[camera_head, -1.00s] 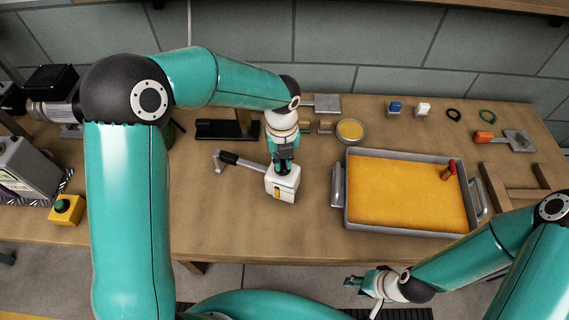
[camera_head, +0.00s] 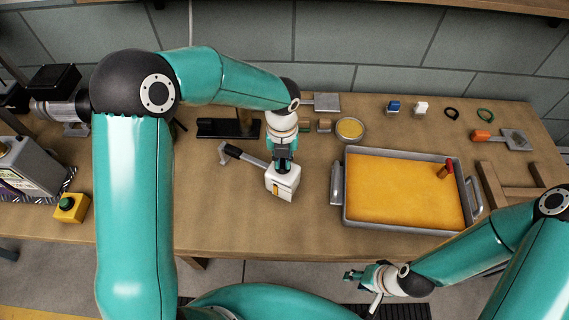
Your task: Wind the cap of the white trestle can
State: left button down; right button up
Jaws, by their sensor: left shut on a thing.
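My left gripper (camera_head: 284,166) comes down from above and is shut at the can's top. The cap is hidden under the gripper. My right gripper (camera_head: 354,275) hangs in front of the bench's front edge, well away from the can. Its fingers are too small to tell whether they are open.
A grey lever with a dark grip (camera_head: 233,151) reaches left from beside the can. A tray with orange fill (camera_head: 338,212) stands to the right. A bowl (camera_head: 349,129) and small blocks lie behind. A yellow button box (camera_head: 70,207) is at left. The front middle of the bench is clear.

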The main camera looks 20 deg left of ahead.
pick_arm(q)
jog(key=shift+r+m+p, duration=0.15)
jog(key=shift+m+p, duration=0.55)
jog(key=shift+p, duration=0.05)
jog(key=shift+m+p, duration=0.35)
jog(key=shift+m, duration=0.35)
jog(key=shift+m+p, duration=0.9)
jog(key=shift+m, duration=0.5)
